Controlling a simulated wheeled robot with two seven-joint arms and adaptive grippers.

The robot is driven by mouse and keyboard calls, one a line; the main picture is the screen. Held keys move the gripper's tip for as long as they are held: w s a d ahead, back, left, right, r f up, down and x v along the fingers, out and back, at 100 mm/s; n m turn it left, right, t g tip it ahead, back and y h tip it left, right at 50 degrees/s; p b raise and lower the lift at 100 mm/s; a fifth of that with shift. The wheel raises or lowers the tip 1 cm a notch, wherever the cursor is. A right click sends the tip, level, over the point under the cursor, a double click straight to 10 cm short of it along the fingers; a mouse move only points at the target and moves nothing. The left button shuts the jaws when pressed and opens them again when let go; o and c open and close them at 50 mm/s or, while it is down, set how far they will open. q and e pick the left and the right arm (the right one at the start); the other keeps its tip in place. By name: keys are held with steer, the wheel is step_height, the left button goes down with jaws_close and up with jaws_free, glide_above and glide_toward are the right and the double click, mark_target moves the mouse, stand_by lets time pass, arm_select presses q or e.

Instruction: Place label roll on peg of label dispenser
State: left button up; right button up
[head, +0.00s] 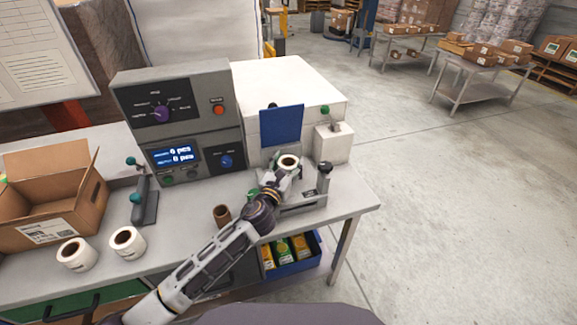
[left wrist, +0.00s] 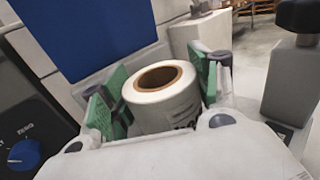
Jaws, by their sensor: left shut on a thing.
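A white label roll (head: 288,161) with a brown core is held between the fingers of my left gripper (head: 286,170). In the left wrist view the roll (left wrist: 165,103) sits between the green finger pads, its core opening facing up and slightly tilted. The gripper is over a grey stand (head: 308,199) with a black-knobbed post (head: 324,178) at its right, which looks like the label dispenser. The post also shows in the left wrist view (left wrist: 291,80), apart from the roll. I cannot see a peg under the roll; my gripper and arm hide that area. My right gripper is not in view.
Two more label rolls (head: 76,254) (head: 128,243) and a brown core (head: 222,215) stand on the bench. A grey control unit (head: 190,122), a white machine with a blue panel (head: 281,125) and an open carton (head: 40,215) surround the work area. A blue bin (head: 300,264) is below.

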arm_select(q)
steer(key=shift+f, duration=0.25)
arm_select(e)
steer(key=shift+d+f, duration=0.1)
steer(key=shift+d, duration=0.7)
arm_select(q)
steer(key=o, duration=1.2)
steer(key=shift+a, duration=0.1)
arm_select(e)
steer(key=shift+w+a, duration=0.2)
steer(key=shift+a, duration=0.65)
